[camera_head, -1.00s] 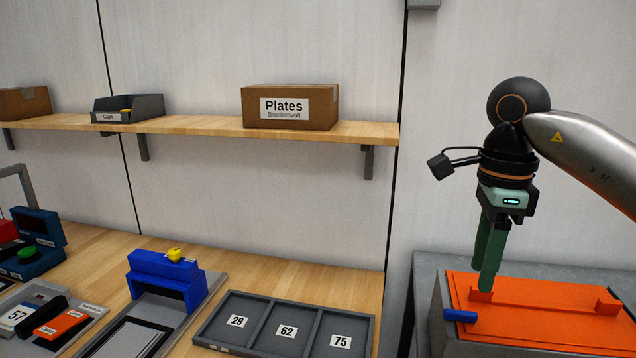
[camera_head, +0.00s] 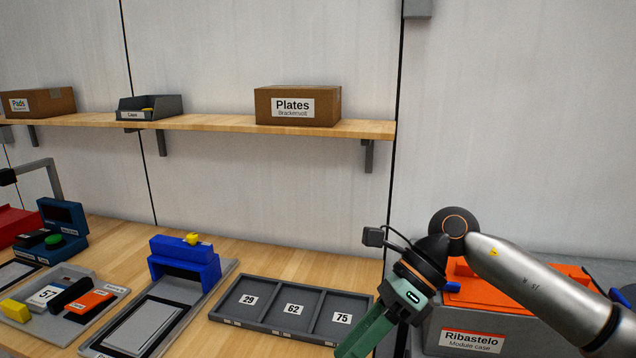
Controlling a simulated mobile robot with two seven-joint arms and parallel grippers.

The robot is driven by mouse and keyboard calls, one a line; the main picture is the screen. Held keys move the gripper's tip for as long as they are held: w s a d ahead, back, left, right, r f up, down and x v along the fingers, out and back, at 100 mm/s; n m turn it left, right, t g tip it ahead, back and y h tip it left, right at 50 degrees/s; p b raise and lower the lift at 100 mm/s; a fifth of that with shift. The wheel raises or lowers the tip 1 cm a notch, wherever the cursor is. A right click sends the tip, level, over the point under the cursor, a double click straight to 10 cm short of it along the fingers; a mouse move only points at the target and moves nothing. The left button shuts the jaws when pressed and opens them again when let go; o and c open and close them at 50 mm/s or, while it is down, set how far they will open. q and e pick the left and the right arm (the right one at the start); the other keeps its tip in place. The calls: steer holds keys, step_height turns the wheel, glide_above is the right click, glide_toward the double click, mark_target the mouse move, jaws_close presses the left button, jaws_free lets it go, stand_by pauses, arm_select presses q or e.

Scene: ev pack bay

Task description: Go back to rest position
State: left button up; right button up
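My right gripper (camera_head: 362,342) has green fingers and hangs from the arm coming in at the right. It points down and to the left, in front of the right end of the bench and near the grey three-slot tray (camera_head: 262,318). Its fingers overlap from this side, so I cannot tell whether they are apart, and I see nothing held in them. My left gripper is not in view.
The grey module case (camera_head: 432,338) with its orange top stands right, partly behind my arm. A blue fixture (camera_head: 183,262) and a numbered panel (camera_head: 70,272) are on the bench (camera_head: 290,262). A shelf (camera_head: 215,124) above carries boxes, including the Plates box (camera_head: 328,105).

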steer(key=s+a+r+m+t+y, duration=0.1)
steer(key=s+a+m+y, duration=0.1)
steer(key=a+m+y, duration=0.85)
steer(key=w+d+f+m+t+h, duration=0.25)
steer(key=d+f+m+t, duration=0.25)
steer(key=m+t, duration=0.6)
steer(key=w+d+f+m+t+h, duration=0.25)
steer(key=d+f+m+t, duration=0.2)
steer(key=m+t, duration=0.6)
steer(key=s+d+f+m+g+h, duration=0.2)
steer(key=d+f+m+h, duration=0.2)
steer(key=f+m, duration=0.3)
steer(key=s+d+f+m+g+h, duration=0.2)
steer(key=d+f+m+h, duration=0.25)
steer(key=f, duration=0.45)
steer(key=s+d+f+m+g+h, duration=0.1)
steer(key=s+d+f+m+g, duration=0.1)
steer(key=s+f, duration=0.4)
steer(key=s+d+f+m+g+h, duration=0.2)
steer(key=s+d+f+m+g, duration=0.1)
steer(key=s+f, duration=0.3)
steer(key=shift+s+f+m+p, duration=0.35)
steer(key=shift+s+m, duration=0.2)
steer(key=shift+s, duration=0.35)
